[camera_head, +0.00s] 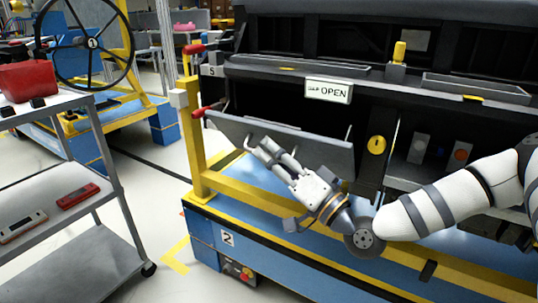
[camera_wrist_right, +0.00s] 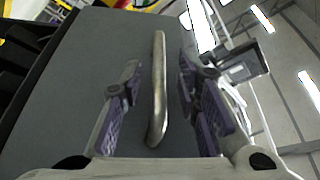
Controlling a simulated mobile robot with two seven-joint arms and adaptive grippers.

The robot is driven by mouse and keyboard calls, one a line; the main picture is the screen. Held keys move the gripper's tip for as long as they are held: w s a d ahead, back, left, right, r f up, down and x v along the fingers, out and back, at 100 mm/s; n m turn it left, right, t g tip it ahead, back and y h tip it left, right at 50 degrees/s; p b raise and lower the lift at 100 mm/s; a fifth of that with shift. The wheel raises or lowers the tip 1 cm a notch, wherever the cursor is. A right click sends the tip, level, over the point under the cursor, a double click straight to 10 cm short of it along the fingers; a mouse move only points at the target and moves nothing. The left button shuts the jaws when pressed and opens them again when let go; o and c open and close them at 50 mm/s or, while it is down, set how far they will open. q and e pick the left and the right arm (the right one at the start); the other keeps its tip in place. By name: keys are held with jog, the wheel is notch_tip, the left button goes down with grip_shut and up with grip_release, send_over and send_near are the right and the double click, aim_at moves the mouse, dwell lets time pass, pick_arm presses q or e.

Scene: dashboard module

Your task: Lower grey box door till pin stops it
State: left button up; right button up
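The grey box door (camera_head: 325,156) is a flat panel on the dashboard module, tilted outward and partly open. In the right wrist view the door (camera_wrist_right: 85,85) fills the left and middle, with its metal bar handle (camera_wrist_right: 158,90) standing off it. My right gripper (camera_head: 260,148) is in front of the door. In the right wrist view its two fingers (camera_wrist_right: 158,74) are spread on either side of the handle, with visible gaps on both sides. I cannot make out the pin. My left gripper is in neither view.
An "OPEN" sign (camera_head: 328,91) is above the door. A red-handled lever (camera_head: 205,110) is at the door's upper left corner. A yellow post (camera_head: 193,135) stands to its left. A yellow knob (camera_head: 377,146) is to the right. A grey cart (camera_head: 75,235) stands at left; floor between is clear.

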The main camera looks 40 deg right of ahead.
jog(key=shift+w+r, duration=0.15)
jog(key=shift+w, duration=0.35)
grip_shut()
jog(key=shift+a, duration=0.1)
jog(key=shift+s+a+f+n+y+b, duration=0.15)
jog(key=shift+f+n+y+b, duration=0.1)
jog(key=shift+f+n, duration=0.2)
jog(key=shift+w+a+f+n+y+b, duration=0.15)
jog(key=shift+f+n+b, duration=0.1)
jog(key=shift+f+n, duration=0.2)
jog(key=shift+s+r, duration=0.1)
jog(key=shift+s, duration=0.05)
jog(key=shift+c, duration=1.7)
grip_release()
jog(key=shift+a, duration=0.1)
jog(key=o, duration=0.3)
jog(key=shift+o, duration=0.2)
